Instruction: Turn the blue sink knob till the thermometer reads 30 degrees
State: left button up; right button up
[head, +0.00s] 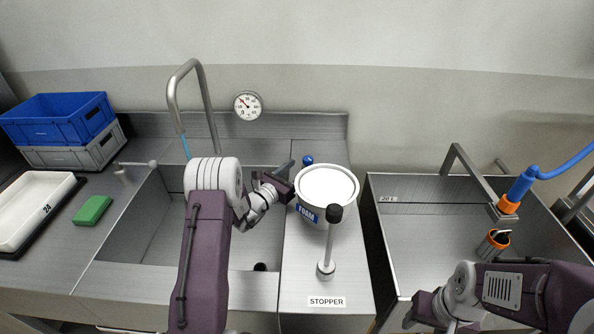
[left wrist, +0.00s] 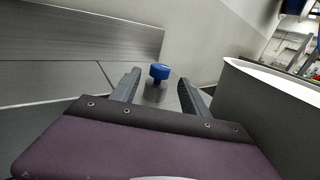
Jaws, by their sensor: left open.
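The blue sink knob (head: 308,159) stands on the steel ledge between the two sinks, behind the white tub. My left gripper (head: 292,172) is open and empty, just left of and in front of the knob. In the left wrist view the knob (left wrist: 159,72) shows beyond the gap between the open fingers (left wrist: 160,92), apart from both. The round thermometer (head: 247,105) is on the wall behind the left sink. Its needle points to the upper left; the digits are too small to read surely. My right gripper (head: 420,316) is low, by the right sink's front edge.
The white foam tub (head: 327,185) stands close to the right of my left gripper. A stopper (head: 326,268) with an upright handle is in front of it. The faucet (head: 172,95) arches over the left sink. Blue and grey crates (head: 55,118) stand far left.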

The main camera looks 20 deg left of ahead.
aim_at(308, 158)
pick_arm(q)
jog(key=m+h+b, duration=0.1)
jog(key=b, duration=0.1)
jog(key=w+a+m+h+b, duration=0.1)
jog(key=h+b, duration=0.1)
jog(key=b, duration=0.1)
jog(key=w+h+b, duration=0.1)
jog(key=b, duration=0.2)
jog(key=shift+a+r+m+g+h, duration=0.25)
jog(key=shift+r+m+g+h, duration=0.05)
jog(key=shift+m+h, duration=0.1)
jog(key=w+d+m+g+h+b, duration=0.1)
jog(key=w+g+b, duration=0.1)
jog(key=b, duration=0.1)
jog(key=w+d+m+g+h+b, duration=0.1)
jog(key=d+m+g+b, duration=0.1)
jog(key=b, duration=0.1)
jog(key=shift+w+d+f+g+h, duration=0.1)
jog(key=shift+w+d+g+h, duration=0.2)
jog(key=shift+w+g+h, duration=0.1)
